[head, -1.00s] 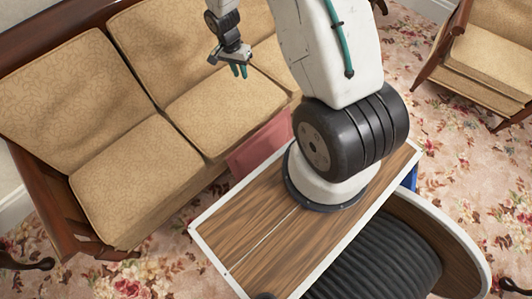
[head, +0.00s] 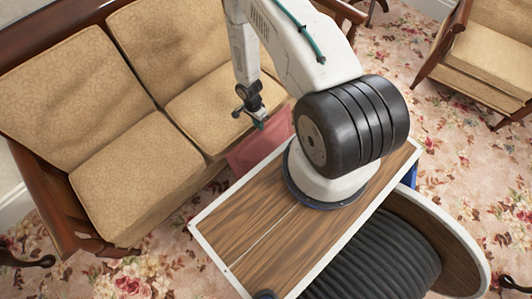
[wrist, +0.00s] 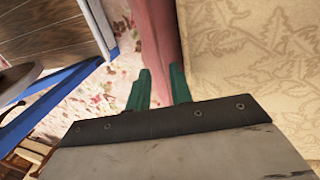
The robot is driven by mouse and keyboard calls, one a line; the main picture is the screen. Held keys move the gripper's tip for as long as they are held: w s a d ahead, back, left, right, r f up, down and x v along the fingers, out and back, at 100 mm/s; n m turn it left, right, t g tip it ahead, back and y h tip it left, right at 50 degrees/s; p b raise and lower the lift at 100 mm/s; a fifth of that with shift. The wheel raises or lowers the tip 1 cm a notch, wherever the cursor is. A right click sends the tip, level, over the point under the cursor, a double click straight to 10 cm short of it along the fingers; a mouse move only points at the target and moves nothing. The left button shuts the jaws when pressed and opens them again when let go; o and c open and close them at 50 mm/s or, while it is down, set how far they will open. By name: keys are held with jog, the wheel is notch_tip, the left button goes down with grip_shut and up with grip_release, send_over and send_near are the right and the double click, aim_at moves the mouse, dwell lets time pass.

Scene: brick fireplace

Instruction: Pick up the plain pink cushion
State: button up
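The plain pink cushion (head: 255,153) stands on edge in the gap between the sofa front and my base. My base hides part of it in the head view. In the wrist view the cushion (wrist: 156,35) is a narrow pink strip beside the beige sofa seat, running towards my fingertips. My gripper (head: 260,124) is just above the cushion, near the sofa's front edge. Its green fingers (wrist: 160,82) are apart, with nothing held between them. I cannot tell how much height separates the fingertips from the cushion.
The beige sofa (head: 130,180) with a wooden frame is close on the far side of the cushion. A matching armchair (head: 485,60) stands at the upper right. Floral carpet (head: 450,130) is open between the armchair and my base.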

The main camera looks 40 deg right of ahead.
jog(key=shift+x, duration=1.35)
grip_shut()
jog(key=shift+r, duration=0.1)
